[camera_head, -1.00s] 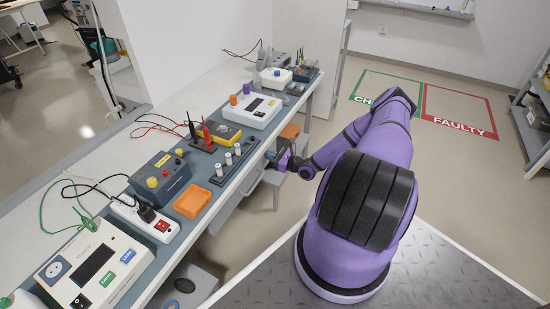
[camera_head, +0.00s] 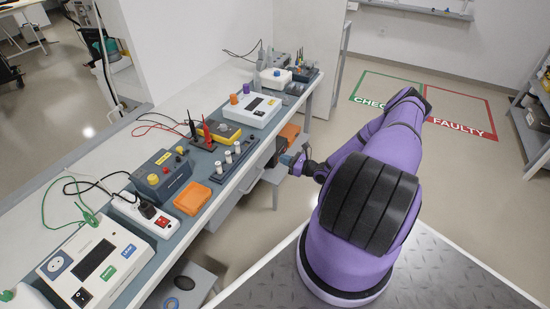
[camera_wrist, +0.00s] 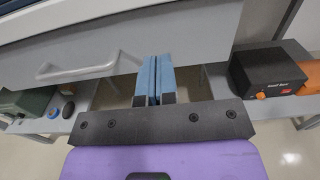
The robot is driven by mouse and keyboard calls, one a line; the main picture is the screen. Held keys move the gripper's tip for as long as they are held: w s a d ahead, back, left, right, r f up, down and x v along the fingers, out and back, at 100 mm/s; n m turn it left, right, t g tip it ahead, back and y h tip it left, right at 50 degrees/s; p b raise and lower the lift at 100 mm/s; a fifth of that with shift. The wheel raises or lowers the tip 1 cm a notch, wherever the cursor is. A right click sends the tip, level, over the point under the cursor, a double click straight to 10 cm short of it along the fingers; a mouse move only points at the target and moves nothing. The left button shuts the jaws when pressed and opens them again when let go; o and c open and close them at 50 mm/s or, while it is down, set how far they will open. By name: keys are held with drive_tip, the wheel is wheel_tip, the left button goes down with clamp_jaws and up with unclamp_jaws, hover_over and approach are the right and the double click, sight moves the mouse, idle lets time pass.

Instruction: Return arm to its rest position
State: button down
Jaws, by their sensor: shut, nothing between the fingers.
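My purple arm (camera_head: 395,130) is folded beside the workbench, over the floor to its right. My gripper (camera_head: 291,160) is at the bench's right side, just off its front edge and apart from it. In the wrist view my gripper (camera_wrist: 154,75) shows two blue fingers side by side, shut with nothing between them. A drawer with a pale handle (camera_wrist: 85,68) lies beyond the fingers there.
The workbench (camera_head: 85,155) carries meters, a power strip (camera_head: 145,215) and an orange box (camera_head: 191,198). A black box with an orange end (camera_wrist: 268,75) stands on a lower shelf in the wrist view. Floor areas marked CHECKED and FAULTY (camera_head: 459,110) are clear.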

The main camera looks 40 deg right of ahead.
drive_tip(key=v, duration=0.7)
drive_tip(key=shift+a, duration=0.1)
drive_tip(key=w+a+r+n+g+y, duration=0.3)
drive_tip(key=r+n+g, duration=0.25)
drive_tip(key=r, duration=0.55)
drive_tip(key=w+a+r+n+g+y, duration=0.2)
drive_tip(key=a+r+n+g+y, duration=0.15)
drive_tip(key=r+n, duration=0.5)
drive_tip(key=s+a+r+n+g+h, duration=0.1)
drive_tip(key=a+r+n+g+h, duration=0.15)
drive_tip(key=a+r, duration=0.55)
drive_tip(key=a+r+n+g+h, duration=0.2)
drive_tip(key=a+r+n+g, duration=0.15)
drive_tip(key=r, duration=0.85)
drive_tip(key=s+a+r+n+g+h, duration=0.1)
drive_tip(key=s+a+r+n+h, duration=0.35)
drive_tip(key=r, duration=0.55)
drive_tip(key=s+a+r+n+t+h, duration=0.2)
drive_tip(key=s+r, duration=0.4)
drive_tip(key=s, duration=0.4)
drive_tip(key=s+a+r+n+t+h, duration=0.2)
drive_tip(key=s+a+r+n, duration=0.3)
drive_tip(key=s, duration=0.5)
drive_tip(key=a+r, duration=0.1)
drive_tip(key=a, duration=0.1)
drive_tip(key=shift+a, duration=0.3)
drive_tip(key=shift+s+r, duration=0.15)
